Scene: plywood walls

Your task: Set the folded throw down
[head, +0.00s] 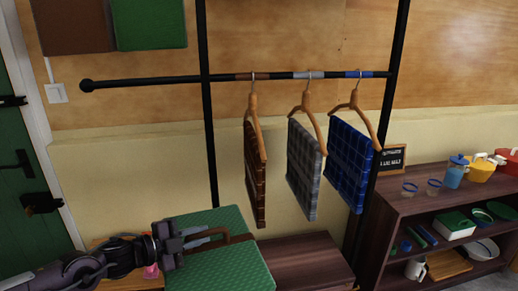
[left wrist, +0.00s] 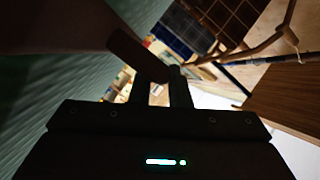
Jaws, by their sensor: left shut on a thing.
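The folded throw (head: 222,268) is a green, woven-looking block with a brown bar like a handle (head: 242,238) along its upper side, low in the head view. My left gripper (head: 205,238) reaches in from the left and is shut at this brown bar, over the throw. In the left wrist view a blurred green surface (left wrist: 35,95) fills the left side, beside the dark fingers (left wrist: 158,75). The throw overlaps a dark wooden bench (head: 310,262). I cannot tell whether it touches the bench. My right gripper is not in view.
Brown, grey and blue checked cloths (head: 255,175) (head: 303,170) (head: 348,160) hang on wooden hangers from a black rail (head: 150,82) above the bench. A shelf unit (head: 400,208) with dishes stands at right. A green door (head: 30,225) is at left. The bench's right part is clear.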

